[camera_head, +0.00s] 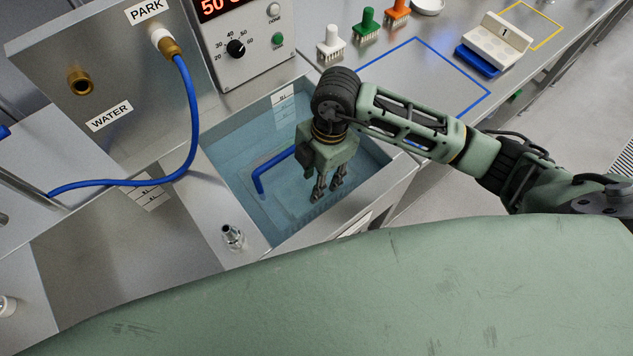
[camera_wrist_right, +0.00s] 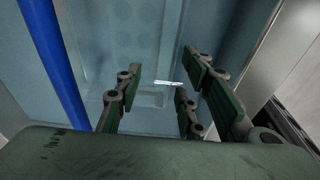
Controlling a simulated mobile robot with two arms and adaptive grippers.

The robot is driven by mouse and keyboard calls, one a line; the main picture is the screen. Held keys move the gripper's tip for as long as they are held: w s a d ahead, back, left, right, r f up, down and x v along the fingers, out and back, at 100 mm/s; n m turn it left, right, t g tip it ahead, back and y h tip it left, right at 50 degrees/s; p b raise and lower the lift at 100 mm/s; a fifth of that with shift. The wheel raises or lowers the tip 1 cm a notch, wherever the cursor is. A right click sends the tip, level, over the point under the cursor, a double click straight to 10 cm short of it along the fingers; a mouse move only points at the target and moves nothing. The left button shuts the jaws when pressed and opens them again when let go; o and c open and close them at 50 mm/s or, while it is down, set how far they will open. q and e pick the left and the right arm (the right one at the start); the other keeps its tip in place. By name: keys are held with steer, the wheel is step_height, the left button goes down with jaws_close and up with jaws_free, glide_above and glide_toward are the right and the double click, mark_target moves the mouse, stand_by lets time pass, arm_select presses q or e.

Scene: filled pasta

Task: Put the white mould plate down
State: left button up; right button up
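My right gripper (camera_head: 328,190) points down into the water bath (camera_head: 225,205), with its fingers low in the bath. In the right wrist view the fingers (camera_wrist_right: 155,100) stand apart with nothing held between them. Below them, a pale rectangular form with faint round marks (camera_wrist_right: 125,45) shows through the water. I cannot tell whether it is the white mould plate. A white plate-like block (camera_head: 497,40) with a row of holes and a dark mark rests tilted on a blue base (camera_head: 477,61) on the right counter. My left gripper is out of view.
A blue pipe (camera_head: 265,168) runs inside the bath. A blue hose (camera_head: 190,115) hangs at the left. A metal fitting (camera_head: 232,238) stands by the bath.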

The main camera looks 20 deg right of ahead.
step_height(320, 180, up, 10)
steer(key=d+b, duration=0.1)
steer(key=shift+w+d+f, duration=0.15)
steer(key=shift+w+f, duration=0.05)
steer(key=shift+f, duration=0.05)
steer(key=shift+f, duration=0.1)
stand_by(0.3)
